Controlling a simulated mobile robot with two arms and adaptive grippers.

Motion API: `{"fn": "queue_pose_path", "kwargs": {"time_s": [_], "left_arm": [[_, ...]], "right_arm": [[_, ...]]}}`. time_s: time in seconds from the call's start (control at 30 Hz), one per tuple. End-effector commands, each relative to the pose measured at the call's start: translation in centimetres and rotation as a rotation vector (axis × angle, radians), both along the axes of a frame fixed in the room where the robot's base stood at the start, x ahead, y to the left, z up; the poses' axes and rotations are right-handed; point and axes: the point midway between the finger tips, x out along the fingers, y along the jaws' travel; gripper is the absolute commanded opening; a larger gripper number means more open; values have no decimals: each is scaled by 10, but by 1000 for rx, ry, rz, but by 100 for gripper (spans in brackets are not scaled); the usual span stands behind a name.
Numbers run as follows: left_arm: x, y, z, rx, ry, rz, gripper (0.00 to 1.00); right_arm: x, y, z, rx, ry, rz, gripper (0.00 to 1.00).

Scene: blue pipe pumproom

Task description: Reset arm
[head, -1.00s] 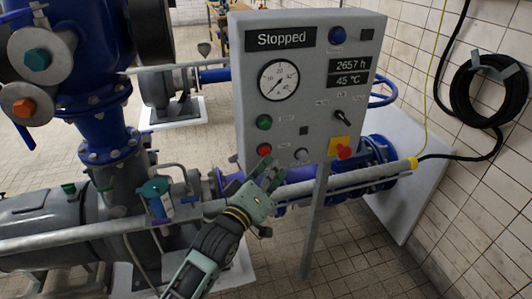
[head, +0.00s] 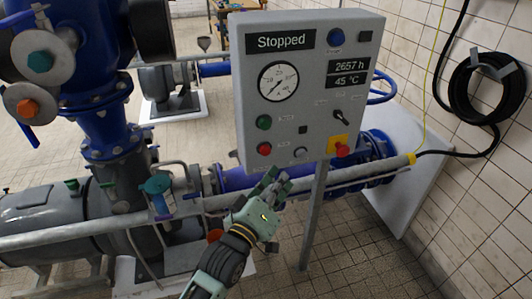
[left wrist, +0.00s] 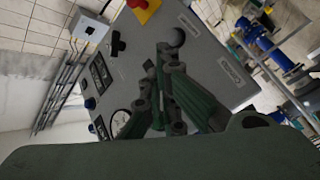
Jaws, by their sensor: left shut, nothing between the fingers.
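The grey control panel (head: 305,90) stands on a post and its screen reads "Stopped". It carries a green button (head: 264,122), a red button (head: 264,149), a grey knob (head: 300,153), a black switch (head: 341,115) and a red emergency stop (head: 342,149) on yellow. My left gripper (head: 275,178) is shut and empty, just below the panel's lower edge in the head view. In the left wrist view, its closed fingers (left wrist: 164,62) show in front of the panel face (left wrist: 200,50), hiding part of it. My right gripper is not in view.
A galvanized rail (head: 80,237) runs across behind my left gripper, with blue pipework (head: 235,180) behind it. The panel's post (head: 314,225) stands right of the gripper. A black hose coil (head: 490,87) hangs on the tiled wall. Floor at lower right is clear.

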Motion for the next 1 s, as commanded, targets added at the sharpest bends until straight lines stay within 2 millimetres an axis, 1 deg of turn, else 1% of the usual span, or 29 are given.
{"fn": "queue_pose_path", "kwargs": {"time_s": [0.23,0.3,0.37,0.43,0.47,0.57,0.6,0.67,0.7,0.73,0.77,0.8,0.87,0.9,0.97,1.0], "left_arm": [[0,0,0,0,0,0,0],[0,1,-3,4,4,1,0],[1,2,-14,19,16,6,0],[2,6,-40,53,45,16,0],[3,9,-55,75,62,21,0],[1,22,-121,170,136,42,0],[-3,28,-151,215,171,49,0],[-10,39,-196,284,224,56,0],[-17,47,-226,328,258,59,0],[-22,52,-247,361,285,59,0],[-29,58,-269,394,311,59,0],[-39,67,-297,437,347,57,0],[-57,79,-338,500,400,51,0],[-70,88,-365,543,436,44,0],[-92,101,-403,605,490,32,0],[-108,110,-428,645,526,21,0]], "right_arm": [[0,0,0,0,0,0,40],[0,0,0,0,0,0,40],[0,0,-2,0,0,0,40],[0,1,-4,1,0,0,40],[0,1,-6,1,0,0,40],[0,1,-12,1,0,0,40],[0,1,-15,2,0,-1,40],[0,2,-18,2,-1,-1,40],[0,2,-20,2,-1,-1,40],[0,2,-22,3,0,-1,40],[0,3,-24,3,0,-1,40],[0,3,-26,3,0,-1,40],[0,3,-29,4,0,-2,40],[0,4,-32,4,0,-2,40],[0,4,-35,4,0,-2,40],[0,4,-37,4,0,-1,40]]}}
